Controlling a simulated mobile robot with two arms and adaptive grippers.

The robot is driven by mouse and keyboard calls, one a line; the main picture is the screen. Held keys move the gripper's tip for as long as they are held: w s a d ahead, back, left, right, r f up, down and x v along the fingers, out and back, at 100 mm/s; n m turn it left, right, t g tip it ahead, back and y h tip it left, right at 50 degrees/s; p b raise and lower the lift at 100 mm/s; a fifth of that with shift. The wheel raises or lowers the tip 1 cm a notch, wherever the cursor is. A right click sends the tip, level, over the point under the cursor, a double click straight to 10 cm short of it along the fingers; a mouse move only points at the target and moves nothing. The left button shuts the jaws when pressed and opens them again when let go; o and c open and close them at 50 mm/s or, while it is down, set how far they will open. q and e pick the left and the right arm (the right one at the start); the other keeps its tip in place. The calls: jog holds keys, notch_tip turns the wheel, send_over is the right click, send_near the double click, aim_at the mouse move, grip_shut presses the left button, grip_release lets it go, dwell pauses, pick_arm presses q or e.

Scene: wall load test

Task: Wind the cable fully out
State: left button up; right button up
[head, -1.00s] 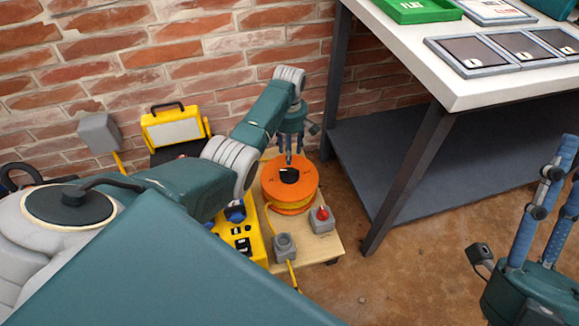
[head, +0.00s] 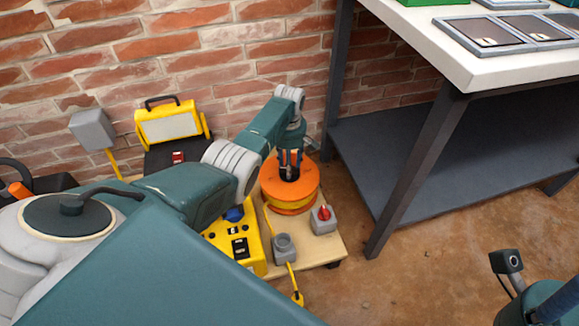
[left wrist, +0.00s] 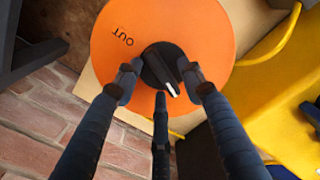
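The orange cable reel (head: 306,178) stands on a wooden board, with yellow cable (head: 291,206) wound around it between the discs. In the left wrist view its orange top (left wrist: 207,30) carries the word OUT beside a black hub knob (left wrist: 157,62) with a pale bar. My left gripper (head: 290,173) is down at this knob; it also shows in the left wrist view (left wrist: 160,73). Its fingers straddle the knob closely, but I cannot tell whether they press on it. My right gripper (head: 558,304) is cut off at the bottom right corner, its fingertips out of view.
A grey box with a red button (head: 324,215) and a grey socket box (head: 284,245) sit on the board (head: 325,252). A yellow unit (head: 236,246) is left of them. A steel-legged bench (head: 420,160) stands right. A brick wall (head: 70,70) is behind.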

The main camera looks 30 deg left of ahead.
pick_arm(q)
grip_shut()
